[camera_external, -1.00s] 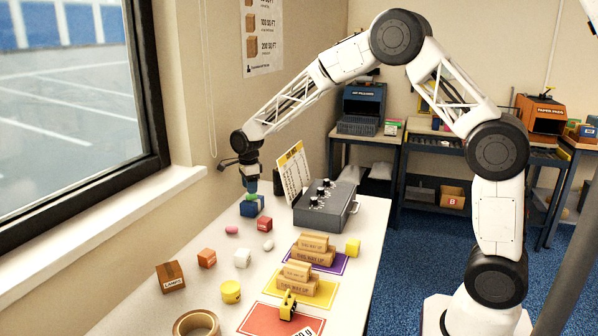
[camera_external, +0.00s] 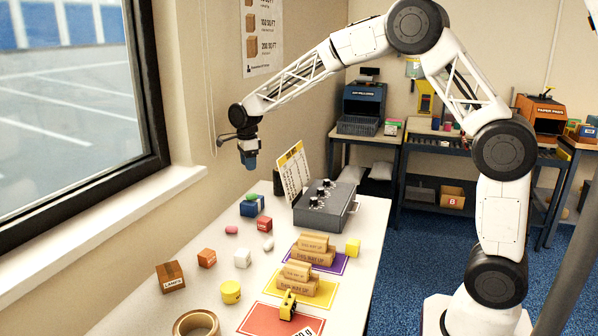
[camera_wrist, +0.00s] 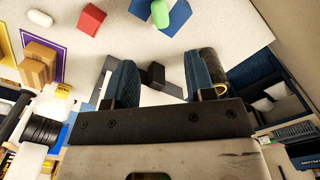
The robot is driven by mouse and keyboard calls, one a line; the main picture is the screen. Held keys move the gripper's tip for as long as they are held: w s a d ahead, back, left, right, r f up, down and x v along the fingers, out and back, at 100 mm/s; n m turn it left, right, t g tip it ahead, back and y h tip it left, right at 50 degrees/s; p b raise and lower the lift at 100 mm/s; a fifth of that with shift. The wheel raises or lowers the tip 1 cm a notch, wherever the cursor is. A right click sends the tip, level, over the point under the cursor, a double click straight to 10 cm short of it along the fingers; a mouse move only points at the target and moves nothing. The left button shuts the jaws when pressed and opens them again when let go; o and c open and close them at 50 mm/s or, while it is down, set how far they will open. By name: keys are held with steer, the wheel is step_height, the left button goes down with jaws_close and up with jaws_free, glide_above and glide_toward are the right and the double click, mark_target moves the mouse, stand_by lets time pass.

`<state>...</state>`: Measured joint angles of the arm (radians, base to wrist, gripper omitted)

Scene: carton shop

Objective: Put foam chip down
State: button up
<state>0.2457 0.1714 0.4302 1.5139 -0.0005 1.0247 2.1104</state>
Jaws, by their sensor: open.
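A green foam chip (camera_external: 250,197) rests on top of a blue block (camera_external: 254,209) near the far window-side end of the white table. The green chip also shows at the top of the wrist view (camera_wrist: 160,14), with blue on both sides of it. A pink chip (camera_external: 232,230) and a white chip (camera_external: 268,244) lie on the table in front of the block. My gripper (camera_external: 250,163) hangs above the green chip with a clear gap. Its fingers (camera_wrist: 158,82) are apart in the wrist view, and I see no chip between them.
A red cube (camera_external: 265,223) stands close to the blue block. The grey control box (camera_external: 325,207) and an upright card (camera_external: 293,172) stand to the right. Stacked cartons (camera_external: 314,256) sit on coloured mats. Open tabletop lies between the loose pieces.

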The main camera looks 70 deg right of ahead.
stand_by(0.6)
steer(key=s+a+r+n, duration=0.4)
steer(key=s, duration=0.4)
steer(key=s+a+r+n+t, duration=0.1)
steer(key=s+a+r+n, duration=0.35)
steer(key=s, duration=0.35)
steer(key=s+a+r+n, duration=0.4)
steer(key=s, duration=0.4)
steer(key=s+a+f+n, duration=0.1)
steer(key=s+n, duration=0.3)
steer(key=s, duration=0.5)
steer(key=s+a+f+n+t, duration=0.1)
steer(key=s+a+n, duration=0.3)
steer(key=s, duration=0.6)
steer(key=s+a+f+n, duration=0.1)
steer(key=s+a+n, duration=0.1)
steer(key=s+n, duration=0.4)
steer(key=s, duration=0.3)
steer(key=shift+s+a+f+t, duration=0.25)
steer(key=shift+s+a+t, duration=0.05)
steer(key=shift+s+a, duration=0.1)
steer(key=o, duration=0.5)
steer(key=shift+c, duration=0.2)
